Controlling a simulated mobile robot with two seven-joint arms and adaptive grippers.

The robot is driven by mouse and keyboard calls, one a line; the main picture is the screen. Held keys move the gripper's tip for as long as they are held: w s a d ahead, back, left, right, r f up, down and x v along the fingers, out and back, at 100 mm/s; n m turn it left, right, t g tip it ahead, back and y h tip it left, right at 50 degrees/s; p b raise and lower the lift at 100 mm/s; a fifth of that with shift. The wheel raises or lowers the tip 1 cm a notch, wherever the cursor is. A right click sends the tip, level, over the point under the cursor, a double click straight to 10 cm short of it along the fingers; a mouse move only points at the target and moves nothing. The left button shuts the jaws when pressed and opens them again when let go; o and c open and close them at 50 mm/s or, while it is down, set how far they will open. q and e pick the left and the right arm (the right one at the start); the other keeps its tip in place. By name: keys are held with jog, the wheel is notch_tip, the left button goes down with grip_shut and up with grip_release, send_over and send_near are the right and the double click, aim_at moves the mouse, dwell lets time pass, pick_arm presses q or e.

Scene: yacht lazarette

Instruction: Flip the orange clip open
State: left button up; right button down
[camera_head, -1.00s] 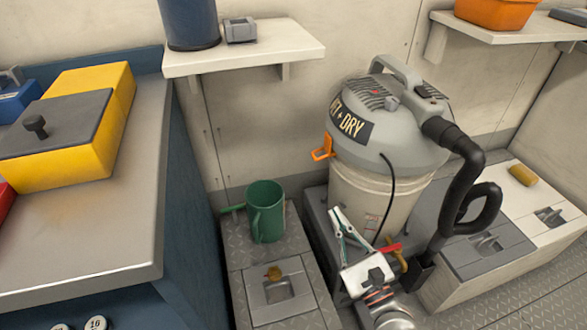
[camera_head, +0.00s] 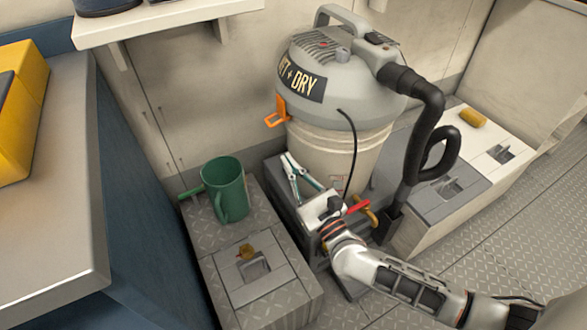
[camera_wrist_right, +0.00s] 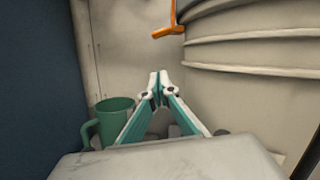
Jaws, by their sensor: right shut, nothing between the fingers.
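The orange clip (camera_head: 277,112) is on the left side of the grey-topped wet-and-dry vacuum (camera_head: 330,150), near the seam between lid and drum. It sticks out to the left. In the right wrist view the clip (camera_wrist_right: 172,24) is at the top, with its lower end bent left. My right gripper (camera_head: 287,158) is below the clip, beside the lower drum, apart from the clip. Its teal and white fingers meet at the tips in the right wrist view (camera_wrist_right: 158,76); it is shut and empty. My left gripper is out of view.
A green mug (camera_head: 227,190) stands on the low locker (camera_head: 215,262) left of the gripper. A black hose (camera_head: 432,120) curves down the vacuum's right side. A shelf (camera_head: 165,20) overhangs at upper left, and a counter (camera_head: 70,220) stands at left.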

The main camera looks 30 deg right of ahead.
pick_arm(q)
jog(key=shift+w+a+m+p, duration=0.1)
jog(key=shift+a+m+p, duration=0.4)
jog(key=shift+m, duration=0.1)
pick_arm(e)
jog(key=w+a+r, duration=0.1)
jog(key=w+r, duration=0.4)
jog(key=shift+w+a, duration=0.15)
jog(key=shift+w, duration=0.05)
jog(key=shift+r, duration=0.1)
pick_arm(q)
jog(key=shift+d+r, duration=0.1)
pick_arm(e)
jog(key=shift+a+r+m, duration=0.1)
jog(key=shift+a+m, duration=0.15)
jog(key=shift+m, duration=0.15)
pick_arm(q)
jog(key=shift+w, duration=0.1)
pick_arm(e)
jog(key=shift+a, duration=0.1)
